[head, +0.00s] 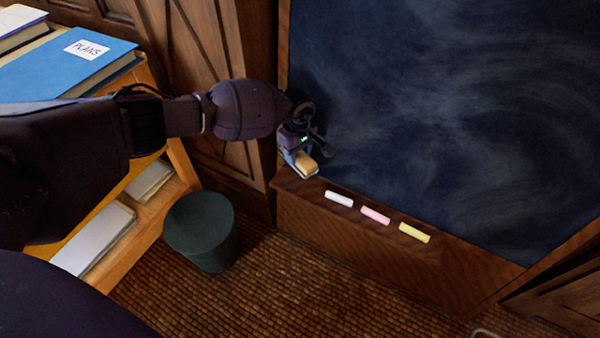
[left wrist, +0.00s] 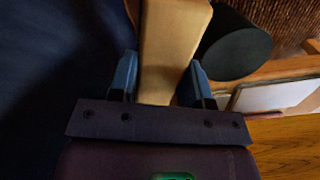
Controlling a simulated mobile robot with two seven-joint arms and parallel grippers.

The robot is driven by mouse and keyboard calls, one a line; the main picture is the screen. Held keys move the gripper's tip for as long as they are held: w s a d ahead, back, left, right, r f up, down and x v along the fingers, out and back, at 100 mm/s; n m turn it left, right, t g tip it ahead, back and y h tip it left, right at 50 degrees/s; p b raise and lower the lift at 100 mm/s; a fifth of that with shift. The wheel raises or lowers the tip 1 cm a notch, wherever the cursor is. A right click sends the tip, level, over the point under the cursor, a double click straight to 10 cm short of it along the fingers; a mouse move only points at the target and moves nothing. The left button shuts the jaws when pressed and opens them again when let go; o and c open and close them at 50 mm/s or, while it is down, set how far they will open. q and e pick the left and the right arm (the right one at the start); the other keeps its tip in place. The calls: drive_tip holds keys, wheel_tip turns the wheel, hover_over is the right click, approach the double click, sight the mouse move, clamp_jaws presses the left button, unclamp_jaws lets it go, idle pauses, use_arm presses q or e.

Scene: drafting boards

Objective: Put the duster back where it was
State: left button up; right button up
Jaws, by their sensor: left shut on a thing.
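The duster (head: 306,162) is a small block with a tan wooden top, at the left end of the chalkboard's ledge (head: 360,222). My left gripper (head: 299,158) is shut on it, with the arm coming in from the left. In the left wrist view the duster (left wrist: 172,50) stands between the two blue-grey fingers of the gripper (left wrist: 160,80). Whether the duster's underside touches the ledge I cannot tell. The dark chalkboard (head: 450,110) with smeared chalk rises behind it. My right gripper is not in view.
White (head: 339,198), pink (head: 375,215) and yellow chalk (head: 414,233) lie on the ledge right of the duster. A dark green bin (head: 205,235) stands on the floor. A wooden shelf unit with a blue "PLANS" book (head: 65,65) is at left.

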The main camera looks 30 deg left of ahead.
sight(298, 160)
use_arm(q)
wheel_tip(298, 160, down, 3)
drive_tip(key=shift+f+b, duration=0.2)
drive_tip(key=shift+b, duration=0.15)
wheel_tip(298, 160, down, 5)
drive_tip(key=shift+f+b, duration=0.2)
drive_tip(key=shift+b, duration=0.75)
drive_tip(key=shift+f, duration=0.15)
drive_tip(key=shift+w, duration=0.1)
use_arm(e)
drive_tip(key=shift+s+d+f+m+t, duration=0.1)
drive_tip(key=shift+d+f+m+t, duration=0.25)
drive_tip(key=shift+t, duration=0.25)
use_arm(q)
drive_tip(key=shift+f, duration=0.2)
drive_tip(key=o, duration=1.1)
drive_tip(key=shift+r, duration=0.1)
drive_tip(key=shift+c, duration=0.2)
